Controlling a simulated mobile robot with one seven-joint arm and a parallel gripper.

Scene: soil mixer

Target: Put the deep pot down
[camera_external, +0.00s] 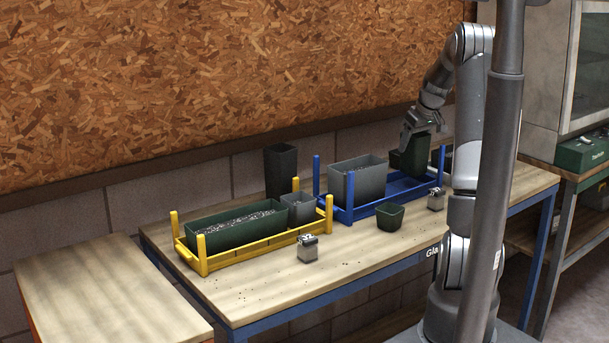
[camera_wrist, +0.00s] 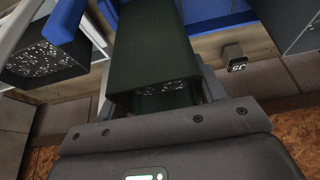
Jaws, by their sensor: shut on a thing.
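The deep pot is dark green and box-shaped. My gripper (camera_external: 420,118) is shut on its upper part, and the pot (camera_external: 411,157) hangs over or stands in the right part of the blue tray (camera_external: 385,207). I cannot tell whether its base touches the tray. In the wrist view the same pot (camera_wrist: 150,50) extends away between my gripper's fingers (camera_wrist: 160,105), with pale specks of soil showing at its near end. The far end of the pot is out of view there.
A grey planter (camera_external: 357,184) fills the blue tray's left part. A yellow tray (camera_external: 255,248) holds a long green planter (camera_external: 232,229) and a grey pot (camera_external: 298,208). A tall black pot (camera_external: 281,172) stands behind. A small green pot (camera_external: 390,217) and labelled cubes (camera_external: 307,248) stand in front.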

